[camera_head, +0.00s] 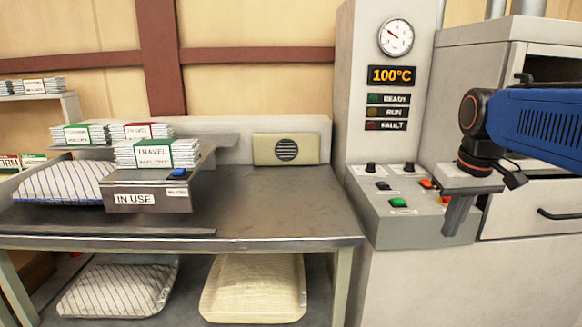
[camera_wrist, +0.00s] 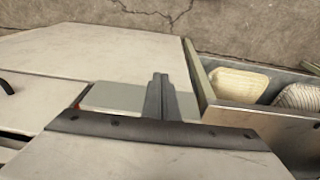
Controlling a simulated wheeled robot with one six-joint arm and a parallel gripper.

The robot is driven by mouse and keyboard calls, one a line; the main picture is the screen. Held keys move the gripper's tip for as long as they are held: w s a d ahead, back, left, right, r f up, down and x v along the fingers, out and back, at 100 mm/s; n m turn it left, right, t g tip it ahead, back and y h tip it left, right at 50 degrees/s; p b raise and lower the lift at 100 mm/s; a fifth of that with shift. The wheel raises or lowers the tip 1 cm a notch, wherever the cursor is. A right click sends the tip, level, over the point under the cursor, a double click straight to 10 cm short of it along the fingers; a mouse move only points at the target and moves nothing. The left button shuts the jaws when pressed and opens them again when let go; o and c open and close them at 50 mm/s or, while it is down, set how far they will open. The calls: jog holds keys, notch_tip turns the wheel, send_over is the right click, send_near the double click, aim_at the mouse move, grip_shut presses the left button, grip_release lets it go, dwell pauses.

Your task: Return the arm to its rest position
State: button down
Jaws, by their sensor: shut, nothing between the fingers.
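My blue arm (camera_head: 535,122) reaches in from the right edge of the head view. Its end points down, with my gripper (camera_head: 452,232) in front of the control panel of the machine. The fingers look closed together, with nothing held. In the wrist view my gripper (camera_wrist: 160,82) shows as two dark fingers side by side, over the grey control box (camera_wrist: 112,97). I cannot tell from these views whether the fingertips touch the panel. The gripper hides part of the panel's right side, where orange and red controls show.
The machine column (camera_head: 372,140) carries a gauge, a 100°C display and status lamps. A green button (camera_head: 399,203) sits on the panel. The workbench (camera_head: 290,205) at left holds an IN USE tray (camera_head: 112,190) of labelled packets. Pillows (camera_head: 255,288) lie below. The bench's right part is clear.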

jog(key=s+a+f+t, duration=0.1)
jog(key=s+a+f, duration=0.1)
jog(key=s+f, duration=0.5)
jog(key=s+a+f+t, duration=0.1)
jog(key=s+a+f, duration=0.2)
jog(key=s+f, duration=0.5)
jog(key=shift+s+a+t, duration=0.25)
jog(key=shift+a+t, duration=0.05)
jog(key=shift+a, duration=0.05)
